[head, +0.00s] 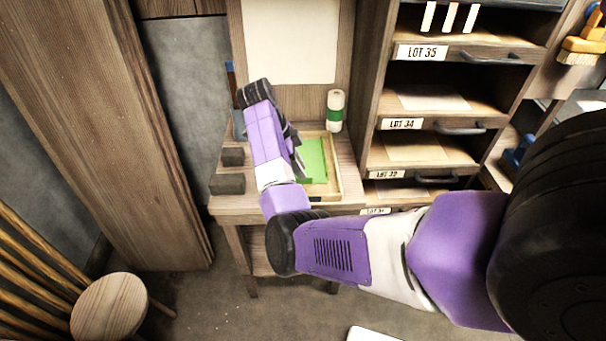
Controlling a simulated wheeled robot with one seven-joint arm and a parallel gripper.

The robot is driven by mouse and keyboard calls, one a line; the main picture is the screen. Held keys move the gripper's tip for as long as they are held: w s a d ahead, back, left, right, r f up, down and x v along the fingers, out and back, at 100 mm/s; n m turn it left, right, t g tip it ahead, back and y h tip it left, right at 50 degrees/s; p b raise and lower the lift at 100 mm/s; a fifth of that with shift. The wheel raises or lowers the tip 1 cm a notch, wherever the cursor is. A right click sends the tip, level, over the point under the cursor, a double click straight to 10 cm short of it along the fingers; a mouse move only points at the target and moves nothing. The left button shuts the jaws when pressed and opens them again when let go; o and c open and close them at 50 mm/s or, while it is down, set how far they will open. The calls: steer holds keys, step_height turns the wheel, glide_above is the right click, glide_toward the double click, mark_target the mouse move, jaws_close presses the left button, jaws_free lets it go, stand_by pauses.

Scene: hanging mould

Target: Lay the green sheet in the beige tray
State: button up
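The green sheet (311,161) shows on the small wooden table, within the outline of the beige tray (336,178). My arm covers the left part of both. Whether the sheet lies flat on the tray floor or is held just above it I cannot tell. My gripper (299,163) is at the left edge of the green sheet, mostly hidden behind my purple and white arm. Its fingers are too small and dark to show whether they are open or shut, or touching the sheet.
Dark blocks (228,184) lie at the table's left edge. A shelf unit with labelled drawers (420,150) stands close on the right. A round stool (108,306) is at lower left.

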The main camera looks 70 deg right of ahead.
steer(key=p+v, duration=0.1)
steer(key=v, duration=0.8)
steer(key=shift+p, duration=0.4)
